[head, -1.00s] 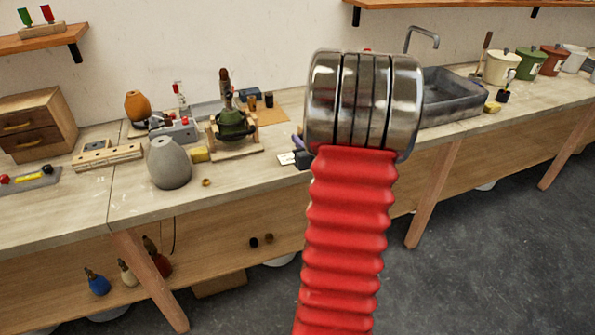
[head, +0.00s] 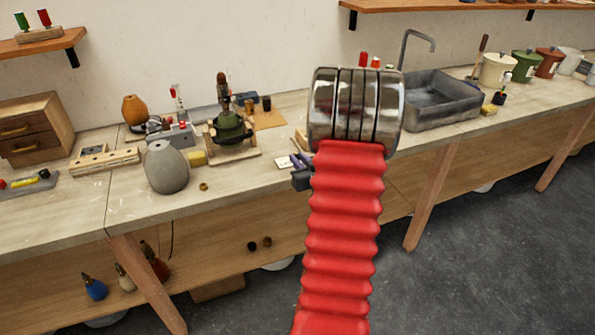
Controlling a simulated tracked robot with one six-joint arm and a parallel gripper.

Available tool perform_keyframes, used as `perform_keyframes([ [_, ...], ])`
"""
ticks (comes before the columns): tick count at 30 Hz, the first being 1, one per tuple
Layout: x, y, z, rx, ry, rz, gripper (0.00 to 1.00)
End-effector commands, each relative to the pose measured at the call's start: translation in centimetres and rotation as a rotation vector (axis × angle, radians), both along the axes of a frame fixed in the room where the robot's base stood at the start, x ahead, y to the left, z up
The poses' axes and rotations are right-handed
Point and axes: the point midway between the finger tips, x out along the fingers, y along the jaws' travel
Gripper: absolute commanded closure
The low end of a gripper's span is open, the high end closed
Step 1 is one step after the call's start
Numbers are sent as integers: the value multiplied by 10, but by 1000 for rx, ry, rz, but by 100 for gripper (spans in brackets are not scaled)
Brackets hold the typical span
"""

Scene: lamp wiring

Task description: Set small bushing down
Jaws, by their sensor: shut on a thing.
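My arm with its red ribbed sleeve and steel rings fills the middle of the head view. A dark part of my gripper (head: 301,179) shows just left of the sleeve, at the bench's front edge. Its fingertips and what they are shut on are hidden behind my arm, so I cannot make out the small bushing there. A small brass ring (head: 204,187) lies on the bench (head: 135,200), right of the grey vase and well left of my gripper.
A grey vase (head: 166,167), a yellow block (head: 196,158) and a green lamp body on a wooden stand (head: 230,127) are left of my arm. A sink (head: 440,100) is at right. Bare bench lies around the brass ring.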

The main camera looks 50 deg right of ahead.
Motion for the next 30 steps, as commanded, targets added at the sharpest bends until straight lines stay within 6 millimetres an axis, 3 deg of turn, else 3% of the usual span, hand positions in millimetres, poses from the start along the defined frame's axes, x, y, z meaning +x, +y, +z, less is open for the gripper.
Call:
perform_keyframes([
  [9,0,0,-34,2,2,0,100],
  [23,0,1,-41,1,1,1,100],
  [24,0,1,-41,1,1,1,84],
  [30,0,1,-41,1,1,1,70],
])
